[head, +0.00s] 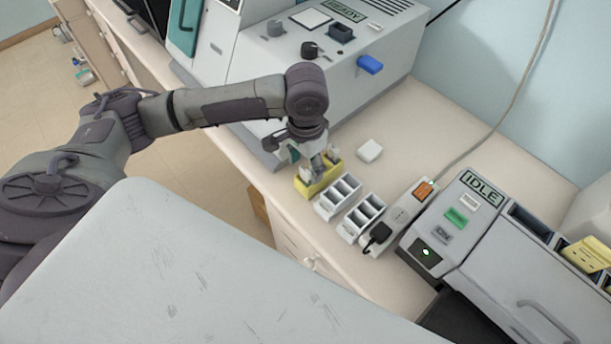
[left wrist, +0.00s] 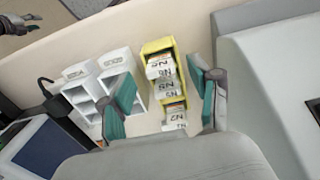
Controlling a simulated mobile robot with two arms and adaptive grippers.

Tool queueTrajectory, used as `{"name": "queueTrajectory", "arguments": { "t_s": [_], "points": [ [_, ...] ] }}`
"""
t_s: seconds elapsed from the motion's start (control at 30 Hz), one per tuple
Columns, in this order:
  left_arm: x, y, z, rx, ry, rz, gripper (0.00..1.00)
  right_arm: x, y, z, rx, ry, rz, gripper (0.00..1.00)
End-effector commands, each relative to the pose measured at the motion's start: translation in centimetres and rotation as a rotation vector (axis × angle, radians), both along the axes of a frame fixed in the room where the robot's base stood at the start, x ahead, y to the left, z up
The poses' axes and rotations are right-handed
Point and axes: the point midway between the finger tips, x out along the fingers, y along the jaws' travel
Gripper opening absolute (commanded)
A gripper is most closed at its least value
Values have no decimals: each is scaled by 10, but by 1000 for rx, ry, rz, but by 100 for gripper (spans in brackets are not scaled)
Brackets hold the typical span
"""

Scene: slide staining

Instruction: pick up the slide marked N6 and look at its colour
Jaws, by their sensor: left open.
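A yellow slide rack (head: 312,188) stands near the bench's front edge; it also shows in the left wrist view (left wrist: 149,47). Several slides (left wrist: 160,66) with white labels stand in it. The labels start with N, but their numbers are too small and turned to read surely, so I cannot tell which is N6. My left gripper (head: 318,166) is right over the rack and partly hides it. In the left wrist view its two teal-padded fingers (left wrist: 163,102) are apart, with nothing held between them. A dark gripper-like part, probably my right gripper (left wrist: 30,22), shows at the top left corner.
Two white compartment racks (head: 338,197) (head: 361,217) stand beside the yellow rack. A power strip (head: 405,212) with a black plug and a machine reading IDLE (head: 480,190) are further right. A machine reading READY (head: 290,75) is behind. A small white block (head: 369,150) lies on otherwise clear bench.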

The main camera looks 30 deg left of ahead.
Motion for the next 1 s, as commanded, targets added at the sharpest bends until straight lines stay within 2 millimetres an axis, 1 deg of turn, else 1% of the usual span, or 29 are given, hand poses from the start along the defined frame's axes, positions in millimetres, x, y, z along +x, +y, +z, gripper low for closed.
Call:
{"name": "queueTrajectory", "arguments": {
  "t_s": [0.03, 0.1, 0.2, 0.43, 0.47, 0.5, 0.77, 0.8, 0.83, 1.0],
  "points": [
    [-1, 2, -5, 2, 3, 1, 62, 0, 0, 6, 0, 0, 0, 40],
    [-1, 1, -16, 1, 3, 1, 62, 0, 0, 6, 0, 0, 0, 40],
    [0, 1, -24, 2, 0, 0, 62, 0, 1, 7, 1, 0, -1, 40],
    [0, 1, -26, 1, -1, -1, 62, 0, 3, 7, 3, 0, -2, 40],
    [0, 1, -26, 1, -1, -1, 61, 0, 3, 7, 3, 0, -2, 40],
    [0, 1, -26, 1, -1, -1, 54, 0, 3, 7, 3, 0, -2, 40],
    [0, 1, -26, 1, -1, -1, 11, 0, 3, 7, 3, 0, -2, 40],
    [0, 1, -26, 1, -1, -1, 4, 0, 3, 7, 3, 0, -2, 40],
    [0, 1, -26, 1, -1, -1, 0, 0, 3, 7, 3, 0, -2, 40],
    [0, 1, -25, 1, -1, -1, 0, 0, 3, 7, 3, 0, -2, 40]
  ]
}}
